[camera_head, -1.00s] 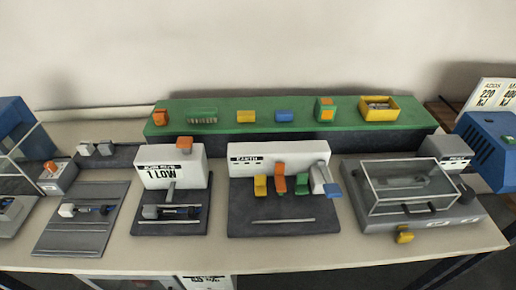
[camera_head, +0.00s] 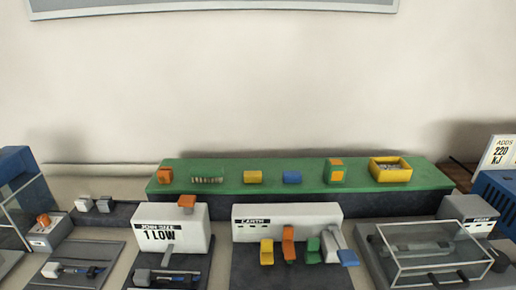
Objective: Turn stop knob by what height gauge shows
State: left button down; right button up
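At the left, a small grey box (camera_head: 50,236) has an orange knob (camera_head: 43,219) on top. A white panel (camera_head: 313,221) at centre has yellow, orange and green levers before it. I cannot tell which piece is the stop knob. Neither gripper shows.
A green shelf (camera_head: 220,181) along the back holds several small coloured blocks and a yellow bin (camera_head: 390,174). A clear-covered fixture (camera_head: 430,245) stands at the right, beside a blue machine (camera_head: 496,196). A blue machine with clear panels (camera_head: 20,190) stands at the left.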

aim_at(44, 220)
jog(key=u, duration=1.8)
